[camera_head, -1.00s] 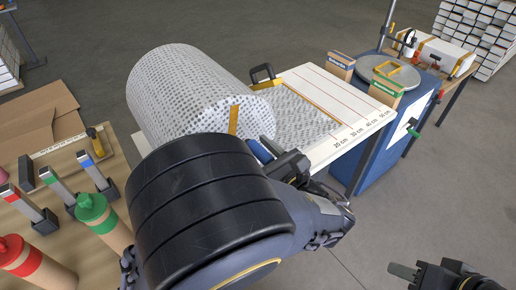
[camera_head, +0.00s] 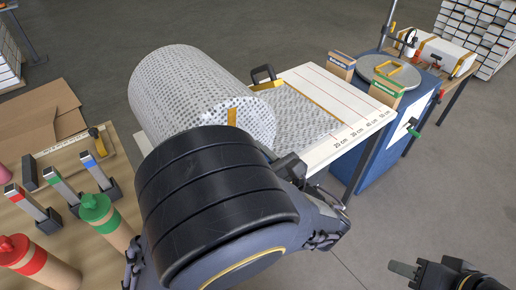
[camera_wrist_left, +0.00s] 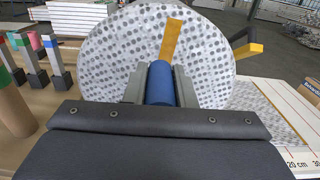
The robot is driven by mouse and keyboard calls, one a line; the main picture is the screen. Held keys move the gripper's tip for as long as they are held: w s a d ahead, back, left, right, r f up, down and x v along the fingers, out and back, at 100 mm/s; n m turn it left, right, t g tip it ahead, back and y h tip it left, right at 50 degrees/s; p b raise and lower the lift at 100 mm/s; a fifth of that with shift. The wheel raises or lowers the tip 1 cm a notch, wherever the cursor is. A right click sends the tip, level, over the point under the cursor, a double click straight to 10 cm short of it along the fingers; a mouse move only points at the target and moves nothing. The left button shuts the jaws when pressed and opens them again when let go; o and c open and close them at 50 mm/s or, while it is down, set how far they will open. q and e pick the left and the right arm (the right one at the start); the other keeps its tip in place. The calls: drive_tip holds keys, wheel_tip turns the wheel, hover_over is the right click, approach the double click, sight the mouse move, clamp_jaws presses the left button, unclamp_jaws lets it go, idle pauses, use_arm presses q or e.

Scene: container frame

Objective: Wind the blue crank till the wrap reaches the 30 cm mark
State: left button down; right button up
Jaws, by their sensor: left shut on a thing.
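The blue crank handle (camera_wrist_left: 160,85) shows in the left wrist view, between the two fingers of my left gripper (camera_wrist_left: 160,88), which is shut on it. In the head view my left arm hides the handle and most of this gripper. Behind it is the round end of the dotted wrap roll (camera_head: 195,95), with an orange bar (camera_wrist_left: 172,40) on its face. The wrap sheet (camera_head: 300,118) lies on a white board with red lines and cm marks (camera_head: 340,143). An orange strip (camera_head: 315,102) lies along its front edge, close to the 20 cm line. My right gripper (camera_head: 403,268) hangs at lower right, away from everything.
A black-and-yellow handle (camera_head: 263,74) stands at the board's far side. A blue cabinet (camera_head: 385,135) with small boxes stands to the right. At left a wooden table holds red (camera_head: 35,262) and green (camera_head: 103,218) capped tubes and upright tools. Grey floor is open at lower right.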

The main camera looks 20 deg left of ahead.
use_arm(q)
drive_tip(key=c, duration=1.2)
unclamp_jaws()
drive_tip(key=b+v, duration=0.1)
drive_tip(key=v, duration=0.6)
drive_tip(key=shift+s+d, duration=0.3)
